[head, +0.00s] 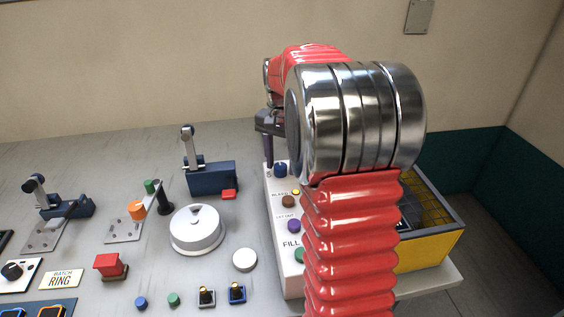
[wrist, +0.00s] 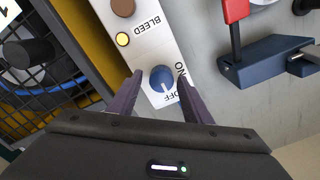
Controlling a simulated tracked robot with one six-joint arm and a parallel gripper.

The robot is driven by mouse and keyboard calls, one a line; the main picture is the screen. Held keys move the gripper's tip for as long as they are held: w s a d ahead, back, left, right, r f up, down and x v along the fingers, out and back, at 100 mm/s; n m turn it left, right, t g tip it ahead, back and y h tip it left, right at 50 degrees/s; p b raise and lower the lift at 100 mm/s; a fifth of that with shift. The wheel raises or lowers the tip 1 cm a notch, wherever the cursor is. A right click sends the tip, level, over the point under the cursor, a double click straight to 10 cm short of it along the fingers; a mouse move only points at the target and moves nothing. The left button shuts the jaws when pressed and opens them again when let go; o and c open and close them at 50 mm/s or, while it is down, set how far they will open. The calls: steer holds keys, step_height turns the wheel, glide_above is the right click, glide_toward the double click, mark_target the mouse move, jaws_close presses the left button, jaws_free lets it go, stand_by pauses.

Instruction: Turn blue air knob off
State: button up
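The blue air knob (wrist: 162,78) sits on a white panel, with ON and OFF lettering beside it. A light pointer line on the knob runs toward the OFF lettering side in the wrist view. It also shows in the head view (head: 281,169) at the panel's far end. My gripper (wrist: 160,82) is open, with one purple finger on each side of the knob in the wrist view. Gaps show between the fingers and the knob. I cannot tell how far the fingertips are above the panel. In the head view my gripper (head: 268,152) is partly hidden by my arm.
The white panel (wrist: 150,40) also carries a brown knob (wrist: 123,7) and a lit yellow lamp (wrist: 123,39) by BLEED. A yellow crate (head: 432,252) with a mesh stands on one side. A blue clamp with a red handle (wrist: 236,12) stands on the other.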

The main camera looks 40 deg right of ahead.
steer(key=shift+r, duration=0.1)
step_height(320, 180, up, 14)
steer(key=shift+f, duration=0.25)
stand_by(0.5)
stand_by(0.5)
steer(key=n, duration=0.3)
glide_above(278, 179)
step_height(278, 179, down, 6)
steer(key=r, duration=0.1)
steer(key=shift+s+a+f+n+t, duration=0.8)
steer(key=shift+s+a+n, duration=0.7)
steer(key=shift+s+a, duration=2)
steer(key=shift+s+a+f+n+t, duration=0.55)
steer(key=shift+s+a+n+t, duration=0.75)
steer(key=shift+s+a, duration=2.15)
steer(key=shift+s+a+f+n+t, duration=0.7)
steer(key=shift+s+a+n, duration=1)
steer(key=shift+s+a, duration=1.8)
